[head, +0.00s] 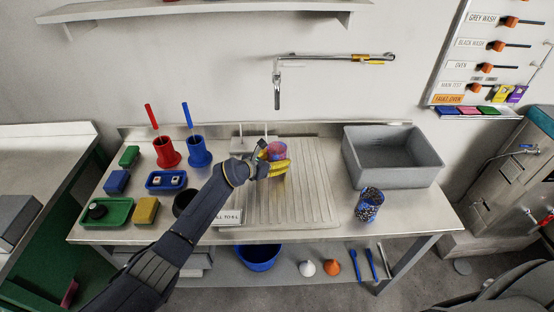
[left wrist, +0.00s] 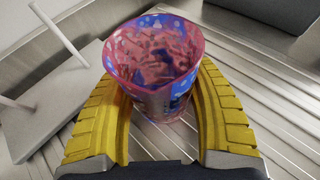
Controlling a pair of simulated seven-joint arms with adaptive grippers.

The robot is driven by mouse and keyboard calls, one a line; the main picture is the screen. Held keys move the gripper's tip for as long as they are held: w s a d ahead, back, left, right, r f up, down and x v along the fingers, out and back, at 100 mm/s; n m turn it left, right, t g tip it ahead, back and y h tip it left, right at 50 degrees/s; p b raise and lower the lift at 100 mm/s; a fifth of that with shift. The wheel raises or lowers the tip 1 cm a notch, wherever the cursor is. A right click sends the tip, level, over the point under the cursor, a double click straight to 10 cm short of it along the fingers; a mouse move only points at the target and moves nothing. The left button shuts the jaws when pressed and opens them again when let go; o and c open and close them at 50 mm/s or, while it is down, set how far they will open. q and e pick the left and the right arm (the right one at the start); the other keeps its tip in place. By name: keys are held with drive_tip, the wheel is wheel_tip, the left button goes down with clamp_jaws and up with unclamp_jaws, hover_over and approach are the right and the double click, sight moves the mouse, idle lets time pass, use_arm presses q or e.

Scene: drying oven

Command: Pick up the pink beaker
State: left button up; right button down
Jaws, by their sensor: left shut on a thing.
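The pink beaker (head: 277,148) is upright over the ridged drainboard, with blue and white marks on its wall. It also shows in the left wrist view (left wrist: 155,60), where I see into its pink inside. My left gripper (head: 272,167) has its yellow fingers on both sides of the beaker and is shut on it. The fingers also show in the left wrist view (left wrist: 160,115). I cannot tell whether the beaker's base touches the drainboard. My right gripper is not in view.
A dark speckled beaker (head: 369,204) stands right of the drainboard (head: 300,205). A grey basin (head: 395,160) is at the back right. Red (head: 166,153) and blue (head: 199,152) holders with sticks stand at the back left. A faucet (head: 278,90) hangs above the drainboard.

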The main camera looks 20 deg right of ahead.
use_arm(q)
drive_tip(key=c, duration=0.5)
drive_tip(key=shift+r, duration=0.2)
drive_tip(key=shift+r, duration=6.85)
